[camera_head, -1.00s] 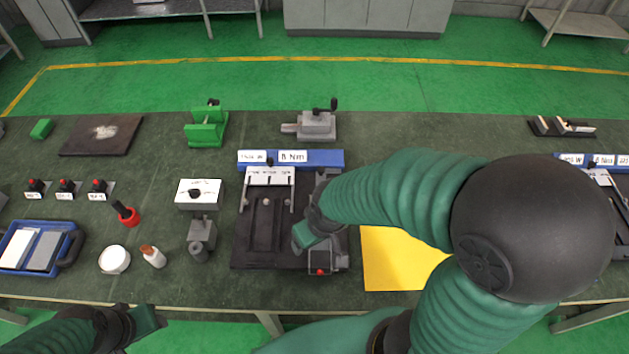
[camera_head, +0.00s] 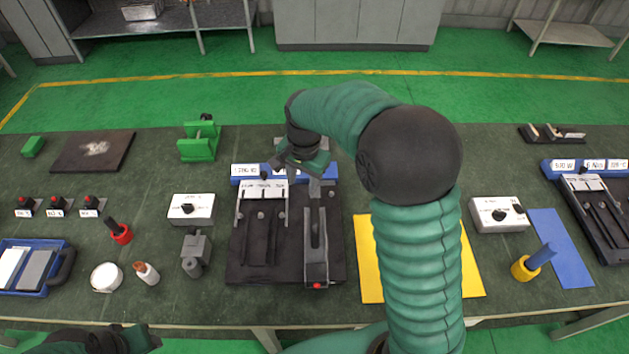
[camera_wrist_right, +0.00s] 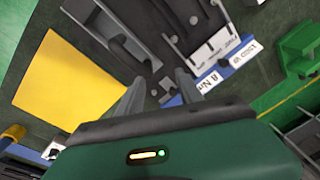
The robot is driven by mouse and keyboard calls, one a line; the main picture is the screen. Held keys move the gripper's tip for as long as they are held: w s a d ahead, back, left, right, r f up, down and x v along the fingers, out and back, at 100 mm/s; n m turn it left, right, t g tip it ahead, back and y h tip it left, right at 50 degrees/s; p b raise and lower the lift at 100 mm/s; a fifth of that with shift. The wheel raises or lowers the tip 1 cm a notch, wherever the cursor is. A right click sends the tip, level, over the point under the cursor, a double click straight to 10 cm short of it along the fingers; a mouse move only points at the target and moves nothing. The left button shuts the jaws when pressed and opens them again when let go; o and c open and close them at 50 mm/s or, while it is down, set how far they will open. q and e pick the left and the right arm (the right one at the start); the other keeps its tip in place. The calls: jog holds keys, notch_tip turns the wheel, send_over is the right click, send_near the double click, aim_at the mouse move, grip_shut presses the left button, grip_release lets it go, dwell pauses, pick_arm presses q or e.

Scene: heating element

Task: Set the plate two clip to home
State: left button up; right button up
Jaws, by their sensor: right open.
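The middle black fixture plate (camera_head: 235,270) has a blue label bar (camera_head: 236,181) along its back edge. On its right side lies a long grey clip-like bar (camera_head: 316,265) with a red spot at its front end. My right gripper (camera_head: 300,166) is above the plate's back edge, by the blue bar, hiding part of the labels. In the right wrist view the right gripper (camera_wrist_right: 158,90) has its fingers apart with nothing held; the black plate (camera_wrist_right: 165,15) lies beyond them. My left gripper (camera_head: 140,340) is at the bottom left edge, partly cut off. Which plate is plate two is unclear.
A yellow mat (camera_head: 369,270) lies right of the plate, partly behind my right arm. A white switch box (camera_head: 191,217) and a grey clamp piece (camera_head: 196,253) stand left. A green vise (camera_head: 199,142) stands behind. A second labelled fixture (camera_head: 600,215) is far right.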

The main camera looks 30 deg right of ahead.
jog(key=w+d+r+m+g, duration=0.1)
jog(key=w+d+r+m, duration=0.1)
jog(key=w+d+m, duration=0.75)
jog(key=f+m, duration=0.1)
jog(key=f, duration=0.9)
jog(key=s+f+m, duration=0.1)
jog(key=f, duration=0.5)
jog(key=shift+m+p, duration=0.35)
jog(key=shift+a, duration=0.2)
jog(key=shift+c, duration=0.6)
grip_shut()
jog(key=shift+r, duration=0.1)
